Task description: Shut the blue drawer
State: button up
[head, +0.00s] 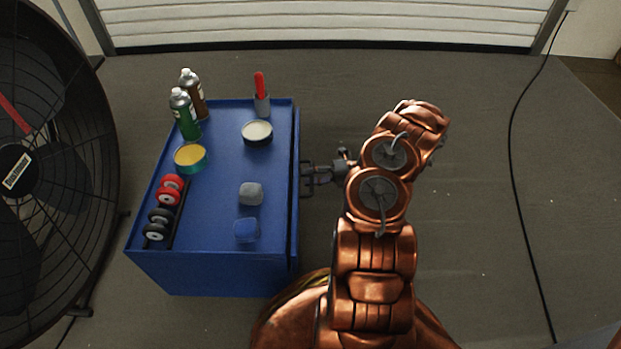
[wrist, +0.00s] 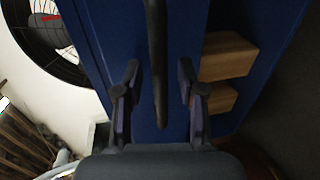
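The blue drawer's front (wrist: 95,25) shows as a blue panel in the wrist view, with a dark vertical bar handle (wrist: 157,60) standing out from it. My gripper (wrist: 158,88) is open, with one finger on each side of the handle and a visible gap to each. In the head view my gripper (head: 318,172) is at the right side of the blue cabinet (head: 215,205), by the handle (head: 306,182). How far the drawer stands out is hard to tell from above.
Two wooden blocks (wrist: 228,57) lie in a dark recess beside the blue panel. Spray cans (head: 184,115), tins (head: 257,131), a red-handled tool (head: 260,85) and small wheels (head: 160,222) stand on the cabinet. A large fan (head: 50,170) is at left. The floor at right is clear except a cable (head: 520,170).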

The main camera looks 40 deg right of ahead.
jog(key=shift+c, duration=0.3)
grip_shut()
dwell(0.3)
